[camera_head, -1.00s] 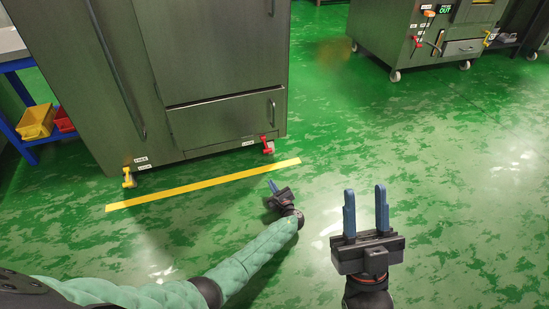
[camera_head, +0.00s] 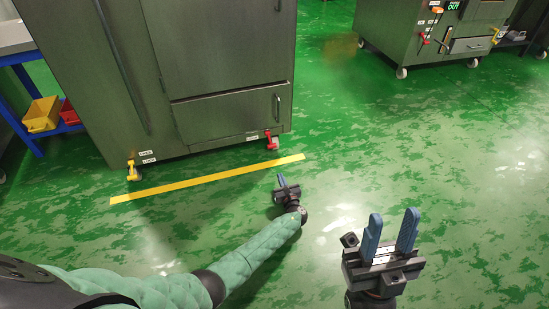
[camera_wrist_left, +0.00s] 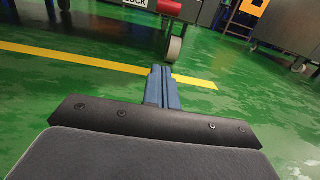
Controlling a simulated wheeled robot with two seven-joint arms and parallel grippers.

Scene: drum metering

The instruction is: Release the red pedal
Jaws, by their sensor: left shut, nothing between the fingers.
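The red pedal (camera_head: 271,139) sits at the caster under the right front corner of the large grey cabinet. In the left wrist view the red pedal (camera_wrist_left: 169,7) shows at the top, above a caster wheel. My left gripper (camera_head: 281,179) is low over the floor, in front of the yellow line and apart from the pedal. Its blue fingers (camera_wrist_left: 161,70) are together with nothing between them, pointing toward the caster. My right gripper (camera_head: 394,213) is open and empty at the lower right, its two blue fingers spread, far from the pedal.
A yellow pedal (camera_head: 133,171) is at the cabinet's left front caster. The large cabinet (camera_head: 215,70) stands behind a yellow floor line (camera_head: 205,179). Another wheeled machine (camera_head: 430,35) is at the back right. A blue rack with bins (camera_head: 43,114) is at left. The green floor between is clear.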

